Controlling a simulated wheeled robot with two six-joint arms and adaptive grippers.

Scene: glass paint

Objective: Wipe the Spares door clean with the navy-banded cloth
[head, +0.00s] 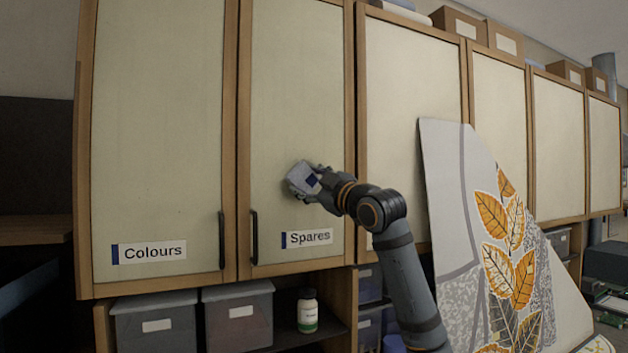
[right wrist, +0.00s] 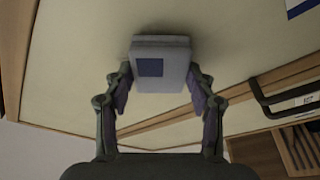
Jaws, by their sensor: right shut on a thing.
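The Spares door (head: 290,110) is a cream panel in a wooden frame, shut, with a black handle and a white label reading Spares (head: 307,238). It looks evenly cream, with no clear mark visible. My right gripper (head: 318,182) is shut on a folded grey cloth (head: 302,178) with a navy patch, held at the door above the label. In the right wrist view the cloth (right wrist: 160,60) sits between both fingers, its far face close against the panel; contact is hard to tell. My left gripper is out of view.
The Colours door (head: 160,130) is shut on the left. Grey bins (head: 238,312) and a white bottle with a green band (head: 307,311) stand on the shelf below. A tall panel painted with orange leaves (head: 495,250) stands right of my right arm.

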